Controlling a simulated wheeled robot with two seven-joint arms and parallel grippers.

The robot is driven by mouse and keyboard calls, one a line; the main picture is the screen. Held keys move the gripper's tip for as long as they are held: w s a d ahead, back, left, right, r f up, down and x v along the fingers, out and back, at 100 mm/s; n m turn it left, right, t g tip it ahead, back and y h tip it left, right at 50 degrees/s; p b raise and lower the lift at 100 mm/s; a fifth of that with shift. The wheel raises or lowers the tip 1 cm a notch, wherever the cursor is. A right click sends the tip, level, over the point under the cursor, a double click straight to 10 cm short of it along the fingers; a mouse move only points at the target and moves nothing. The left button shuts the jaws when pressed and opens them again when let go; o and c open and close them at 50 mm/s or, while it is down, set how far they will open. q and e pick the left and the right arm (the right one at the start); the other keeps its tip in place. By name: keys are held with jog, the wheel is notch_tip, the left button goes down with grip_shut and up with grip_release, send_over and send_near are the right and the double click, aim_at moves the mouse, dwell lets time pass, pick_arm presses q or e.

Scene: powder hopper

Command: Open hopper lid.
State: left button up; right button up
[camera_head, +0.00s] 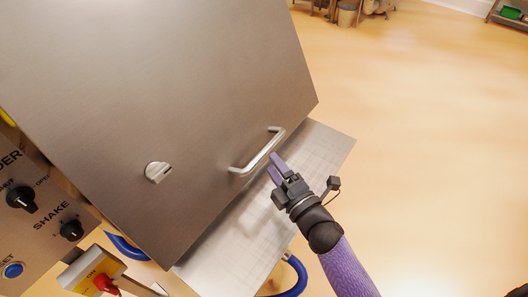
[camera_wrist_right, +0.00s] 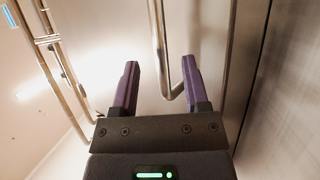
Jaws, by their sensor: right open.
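The hopper lid (camera_head: 150,80) is a large brushed-metal panel that fills the left half of the head view. A silver bar handle (camera_head: 256,152) is fixed near its lower right edge. A small metal latch knob (camera_head: 157,172) sits on the lid to the left of the handle. My right gripper (camera_head: 275,165) is open, with purple fingers close to the handle's right part. In the right wrist view the handle (camera_wrist_right: 161,55) runs between the fingers of the right gripper (camera_wrist_right: 160,80); I see no clear grip on it. My left gripper is not in view.
A flat metal ledge (camera_head: 325,150) lies under the lid's lower edge. A control panel with black knobs (camera_head: 22,197) and a red switch on a yellow box (camera_head: 104,283) stand at lower left. A blue hose (camera_head: 294,278) loops below. The floor at right is clear.

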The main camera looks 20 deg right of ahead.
aim_at(264, 150)
jog(key=x, duration=0.5)
jog(key=shift+b, duration=0.4)
jog(key=shift+d, duration=0.1)
grip_shut()
dwell(0.9)
